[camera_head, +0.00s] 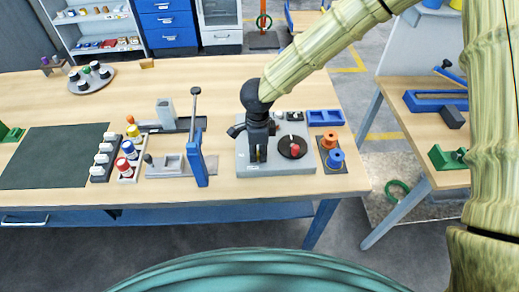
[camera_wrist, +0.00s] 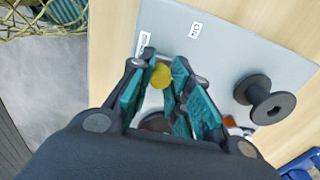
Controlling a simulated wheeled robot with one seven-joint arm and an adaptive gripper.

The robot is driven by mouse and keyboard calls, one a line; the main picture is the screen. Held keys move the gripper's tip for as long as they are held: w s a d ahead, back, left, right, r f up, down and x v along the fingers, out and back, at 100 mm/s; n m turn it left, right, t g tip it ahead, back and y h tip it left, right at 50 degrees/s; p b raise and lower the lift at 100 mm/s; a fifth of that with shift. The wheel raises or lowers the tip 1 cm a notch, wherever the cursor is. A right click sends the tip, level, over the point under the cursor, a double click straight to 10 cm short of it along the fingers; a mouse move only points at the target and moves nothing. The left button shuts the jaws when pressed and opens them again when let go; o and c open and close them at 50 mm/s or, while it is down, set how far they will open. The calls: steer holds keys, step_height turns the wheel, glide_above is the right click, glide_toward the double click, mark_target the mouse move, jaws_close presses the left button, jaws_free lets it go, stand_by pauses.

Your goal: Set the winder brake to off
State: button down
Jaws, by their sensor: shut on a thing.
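The winder is a grey base plate (camera_head: 270,168) on the table, with a black disc (camera_head: 292,147) bearing a red part (camera_head: 295,150) on its right half. My gripper (camera_head: 259,155) points down over the left half of the plate. In the wrist view my gripper (camera_wrist: 165,66) has its teal-padded fingers closed on a round yellow knob (camera_wrist: 161,76) above the grey plate (camera_wrist: 215,55). Whatever carries the knob is mostly hidden by the fingers, and I cannot read the brake's setting. A black spool-shaped part (camera_wrist: 264,98) stands apart at the right.
A tray with orange (camera_head: 329,139) and blue (camera_head: 335,158) spools is right of the winder. A grey fixture with a blue upright lever (camera_head: 196,160) stands close on the left. A dark green mat (camera_head: 55,155) lies farther left.

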steer(key=shift+d, duration=0.1)
steer(key=c, duration=1.3)
jaws_free()
steer(key=shift+d, duration=0.25)
steer(key=shift+a, duration=0.2)
step_height(320, 180, up, 12)
steer(key=shift+f, duration=0.1)
